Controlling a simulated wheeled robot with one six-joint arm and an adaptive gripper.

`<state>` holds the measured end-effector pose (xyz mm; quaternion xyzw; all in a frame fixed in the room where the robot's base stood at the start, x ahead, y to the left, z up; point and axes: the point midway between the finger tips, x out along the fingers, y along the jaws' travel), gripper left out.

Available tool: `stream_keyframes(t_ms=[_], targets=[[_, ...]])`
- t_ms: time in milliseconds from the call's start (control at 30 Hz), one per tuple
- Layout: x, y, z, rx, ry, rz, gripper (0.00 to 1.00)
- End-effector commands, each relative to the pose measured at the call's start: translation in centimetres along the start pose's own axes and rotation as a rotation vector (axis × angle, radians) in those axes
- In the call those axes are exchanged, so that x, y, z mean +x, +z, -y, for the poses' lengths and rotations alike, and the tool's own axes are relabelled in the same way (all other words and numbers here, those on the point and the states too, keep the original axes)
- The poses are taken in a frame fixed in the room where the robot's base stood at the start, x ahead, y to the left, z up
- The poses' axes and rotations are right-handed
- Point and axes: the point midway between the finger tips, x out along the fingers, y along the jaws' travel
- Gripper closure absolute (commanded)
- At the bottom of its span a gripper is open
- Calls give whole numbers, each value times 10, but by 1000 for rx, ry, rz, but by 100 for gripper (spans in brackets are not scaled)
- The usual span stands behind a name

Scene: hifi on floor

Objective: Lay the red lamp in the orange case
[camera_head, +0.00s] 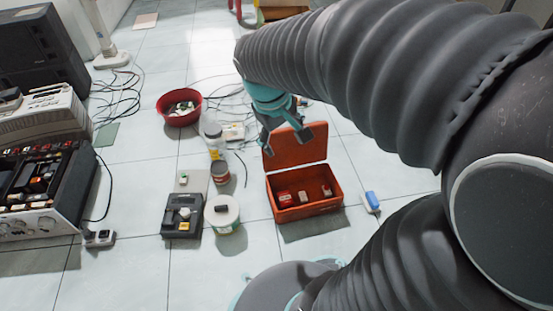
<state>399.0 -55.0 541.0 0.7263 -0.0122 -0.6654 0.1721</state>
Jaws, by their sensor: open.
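The orange case (331,203) stands open on the tiled floor right of the picture's middle, with its lid (298,157) raised at the back. Inside it lie a small red piece (284,198) at the left and two more small red and pale pieces (303,197) (326,191). They are too small to tell whether one is the red lamp. My gripper (287,141) is open, above and in front of the raised lid in the picture, with nothing visible between its fingers. It covers part of the lid's top edge.
Left of the case are a white tub (222,214), a dark box (181,217), a brown jar (220,174) and a white bottle (214,140). A blue item (371,201) lies to the right. A red bowl (179,118) and cables lie farther back.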

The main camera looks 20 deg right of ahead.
Motion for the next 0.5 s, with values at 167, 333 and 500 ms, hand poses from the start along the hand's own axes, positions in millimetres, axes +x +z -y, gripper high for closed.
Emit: stream_keyframes(t_ms=[167, 333, 500], targets=[[-30, 32, 20, 105, -61, -144, 22], [-50, 60, 40, 194, -124, -270, 22], [-60, 78, 55, 257, -174, -360, 22]])
